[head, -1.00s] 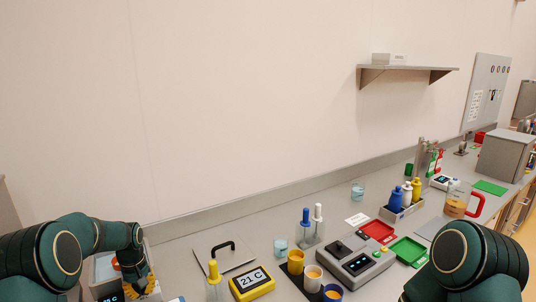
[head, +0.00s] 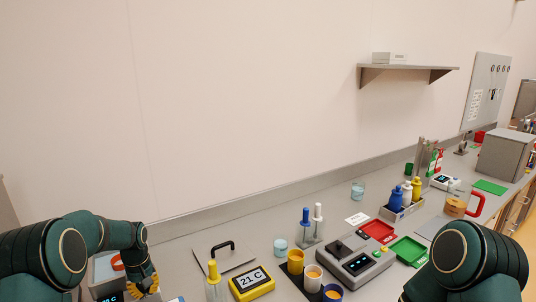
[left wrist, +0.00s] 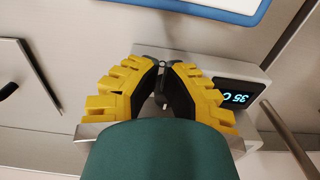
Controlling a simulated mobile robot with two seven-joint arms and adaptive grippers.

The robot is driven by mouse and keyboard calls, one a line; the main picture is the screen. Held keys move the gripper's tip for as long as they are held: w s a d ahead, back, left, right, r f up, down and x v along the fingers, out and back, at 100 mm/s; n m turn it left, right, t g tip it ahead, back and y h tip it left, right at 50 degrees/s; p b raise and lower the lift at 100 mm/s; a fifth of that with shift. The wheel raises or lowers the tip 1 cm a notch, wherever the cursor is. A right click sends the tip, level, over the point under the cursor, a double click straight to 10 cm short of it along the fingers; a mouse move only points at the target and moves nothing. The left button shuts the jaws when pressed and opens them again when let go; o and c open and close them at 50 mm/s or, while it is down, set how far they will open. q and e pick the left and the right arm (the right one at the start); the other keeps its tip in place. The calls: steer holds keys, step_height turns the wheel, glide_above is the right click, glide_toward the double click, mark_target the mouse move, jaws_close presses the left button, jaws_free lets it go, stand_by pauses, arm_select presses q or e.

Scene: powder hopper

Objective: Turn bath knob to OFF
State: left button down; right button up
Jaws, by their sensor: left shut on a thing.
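The bath (head: 104,270) is a grey box at the lower left of the head view, partly cut off and partly behind my left arm. In the left wrist view its display (left wrist: 236,94) reads about 35 C. My left gripper (head: 148,287), with yellow fingers, is at the right side of the bath. In the left wrist view the left gripper (left wrist: 162,72) has its fingertips closed together on the small bath knob, which is almost wholly hidden between the dark pads. The knob's marking cannot be read. My right gripper is out of view.
A square lid with a black handle (head: 222,247) lies to the right of the bath. A scale (head: 355,262) and cups fill the counter's middle.

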arm_select(q)
step_height(320, 180, up, 6)
steer(key=p, duration=0.3)
steer(key=shift+s+a, duration=0.15)
